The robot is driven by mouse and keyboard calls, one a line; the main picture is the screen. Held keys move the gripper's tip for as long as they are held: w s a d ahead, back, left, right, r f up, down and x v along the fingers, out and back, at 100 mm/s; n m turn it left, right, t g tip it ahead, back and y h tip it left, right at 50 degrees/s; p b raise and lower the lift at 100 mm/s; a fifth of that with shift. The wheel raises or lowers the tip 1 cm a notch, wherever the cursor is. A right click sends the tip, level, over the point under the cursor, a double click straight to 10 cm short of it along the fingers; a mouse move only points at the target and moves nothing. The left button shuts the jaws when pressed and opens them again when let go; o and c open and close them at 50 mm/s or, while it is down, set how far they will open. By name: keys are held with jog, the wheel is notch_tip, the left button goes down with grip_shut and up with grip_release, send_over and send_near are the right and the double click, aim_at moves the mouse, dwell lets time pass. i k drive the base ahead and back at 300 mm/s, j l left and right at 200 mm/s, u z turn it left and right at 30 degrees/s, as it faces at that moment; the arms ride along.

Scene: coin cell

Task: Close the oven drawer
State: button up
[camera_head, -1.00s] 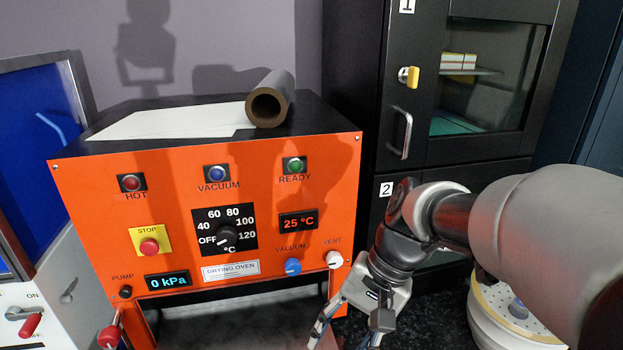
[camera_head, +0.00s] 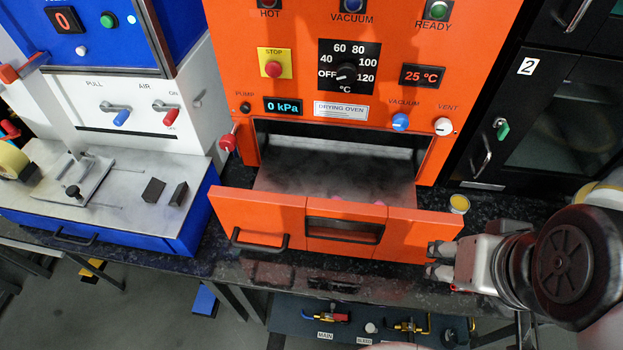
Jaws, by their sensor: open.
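The orange drying oven (camera_head: 220,60) stands in the middle of the camera view. Its drawer (camera_head: 340,220) is pulled out toward me, with an orange front panel, a black handle at left and a dark recess in the middle. A grey surface (camera_head: 300,180) shows inside the opening behind the front. My gripper (camera_head: 432,261) is open and empty at the right end of the drawer front, its fingertips pointing left. The fingers are beside the front's lower right part; I cannot tell whether they touch it.
A blue and white machine (camera_head: 130,120) with a metal plate stands at left. A dark cabinet marked 2 (camera_head: 560,130) stands at right. A small yellow-topped container (camera_head: 459,203) is on the dark speckled counter (camera_head: 225,255) near my gripper. Valves (camera_head: 330,317) show below.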

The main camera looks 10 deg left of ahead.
aim_at(289, 205)
jog(key=j+u, duration=0.15)
jog(key=u, duration=0.2)
jog(key=j+u, duration=0.2)
jog(key=u, duration=0.15)
jog(key=j+u, duration=0.2)
jog(key=u, duration=0.95)
